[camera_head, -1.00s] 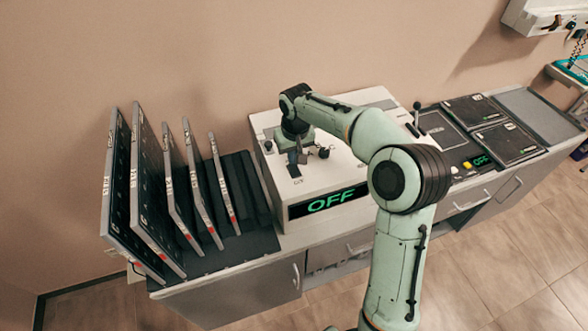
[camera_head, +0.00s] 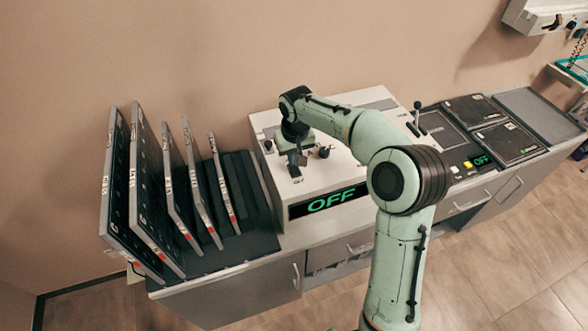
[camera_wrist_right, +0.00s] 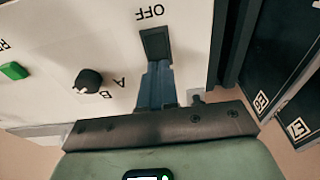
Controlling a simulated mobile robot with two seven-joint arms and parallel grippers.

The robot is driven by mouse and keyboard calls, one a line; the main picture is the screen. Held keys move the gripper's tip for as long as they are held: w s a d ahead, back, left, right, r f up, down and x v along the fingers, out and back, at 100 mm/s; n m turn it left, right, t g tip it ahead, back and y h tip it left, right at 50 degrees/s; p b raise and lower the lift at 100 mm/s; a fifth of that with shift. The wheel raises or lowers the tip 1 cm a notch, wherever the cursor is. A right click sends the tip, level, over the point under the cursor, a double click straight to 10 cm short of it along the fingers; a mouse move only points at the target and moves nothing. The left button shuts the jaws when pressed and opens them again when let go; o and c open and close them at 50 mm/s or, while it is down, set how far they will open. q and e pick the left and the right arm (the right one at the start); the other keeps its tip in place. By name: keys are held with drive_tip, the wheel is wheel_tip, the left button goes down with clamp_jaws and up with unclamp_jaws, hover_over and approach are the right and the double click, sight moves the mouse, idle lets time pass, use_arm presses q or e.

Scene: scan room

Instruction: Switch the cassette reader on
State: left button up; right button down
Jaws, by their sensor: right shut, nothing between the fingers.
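The cassette reader (camera_head: 372,100) is a pale box on the counter. Its front display (camera_head: 331,202) reads OFF in green. In the right wrist view, a dark rocker switch (camera_wrist_right: 154,42) sits on its panel beside the printed word OFF. My right gripper (camera_head: 296,171) is over the reader's top left part. In the right wrist view the right gripper's fingers (camera_wrist_right: 157,72) are shut and empty, with their tips right at the switch's near edge. I cannot tell whether they touch it. My left gripper is not in view.
A black knob (camera_wrist_right: 88,80) marked A and B and a green button (camera_wrist_right: 14,71) are on the same panel. Several upright cassettes (camera_head: 117,190) stand in a rack left of the reader. A control panel with a lever (camera_head: 418,108) is at the right.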

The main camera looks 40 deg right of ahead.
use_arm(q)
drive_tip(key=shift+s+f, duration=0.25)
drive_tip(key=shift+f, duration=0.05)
use_arm(e)
drive_tip(key=shift+f, duration=0.55)
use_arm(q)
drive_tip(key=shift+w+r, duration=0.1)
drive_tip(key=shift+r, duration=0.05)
use_arm(e)
drive_tip(key=shift+r, duration=0.15)
drive_tip(key=shift+r+p, duration=0.75)
drive_tip(key=shift+r, duration=0.95)
drive_tip(key=shift+r+p, duration=0.8)
drive_tip(key=shift+r, duration=0.95)
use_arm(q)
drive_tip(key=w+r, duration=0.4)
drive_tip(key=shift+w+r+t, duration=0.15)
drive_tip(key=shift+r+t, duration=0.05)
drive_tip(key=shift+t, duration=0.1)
use_arm(e)
drive_tip(key=shift+f, duration=0.1)
